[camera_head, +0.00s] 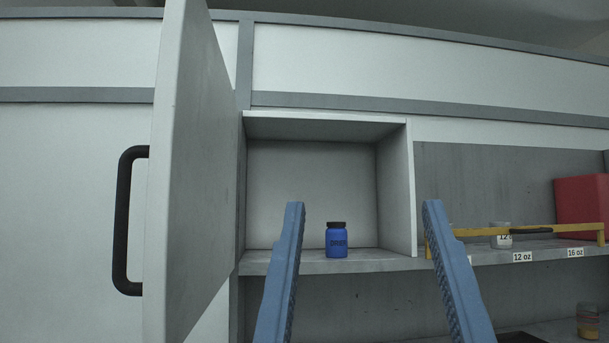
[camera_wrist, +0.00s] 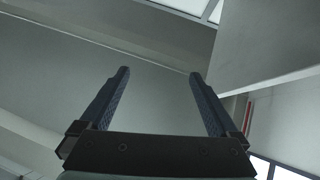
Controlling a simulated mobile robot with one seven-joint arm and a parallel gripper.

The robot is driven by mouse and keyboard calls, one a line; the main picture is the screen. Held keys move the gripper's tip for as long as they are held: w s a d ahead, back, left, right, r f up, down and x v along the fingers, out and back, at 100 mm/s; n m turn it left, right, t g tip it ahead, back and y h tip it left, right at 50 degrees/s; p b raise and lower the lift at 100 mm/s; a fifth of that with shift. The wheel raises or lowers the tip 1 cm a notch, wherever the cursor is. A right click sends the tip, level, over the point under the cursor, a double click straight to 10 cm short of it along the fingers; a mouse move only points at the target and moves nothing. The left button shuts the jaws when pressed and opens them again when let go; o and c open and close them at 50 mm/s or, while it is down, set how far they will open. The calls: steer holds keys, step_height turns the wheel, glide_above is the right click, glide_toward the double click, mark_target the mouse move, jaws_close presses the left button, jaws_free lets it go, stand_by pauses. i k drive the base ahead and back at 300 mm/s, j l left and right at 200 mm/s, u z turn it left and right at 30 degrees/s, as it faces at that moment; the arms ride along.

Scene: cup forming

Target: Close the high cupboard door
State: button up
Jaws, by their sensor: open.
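The high cupboard door (camera_head: 195,150) stands wide open at the left of the cupboard, seen nearly edge-on. Its black handle (camera_head: 124,220) is on the door's left side, facing away from the cupboard. The cupboard (camera_head: 310,190) is open to view and holds a blue jar with a dark lid (camera_head: 337,241). My gripper (camera_head: 363,207) is open and empty, its two blue fingers apart in front of the cupboard, to the right of the door. In the wrist view the fingers (camera_wrist: 159,72) also show apart with nothing between them. A pale panel shows at upper right there; I cannot tell whether it is the door.
To the right, an open shelf carries a yellow bar (camera_head: 570,229), a cup behind it (camera_head: 501,236) and a red box (camera_head: 582,203). Size labels sit on the shelf edge. A small jar (camera_head: 588,322) stands lower right. Flat wall (camera_head: 65,220) lies left of the door.

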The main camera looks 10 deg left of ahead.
mark_target(192, 152)
steer(key=k+j, duration=0.15)
steer(key=j, duration=0.2)
steer(key=k+j, duration=0.15)
steer(key=j, duration=0.25)
steer(key=k+j, duration=0.1)
steer(key=j, duration=0.25)
steer(key=i+j+u, duration=0.35)
steer(key=i+j, duration=0.2)
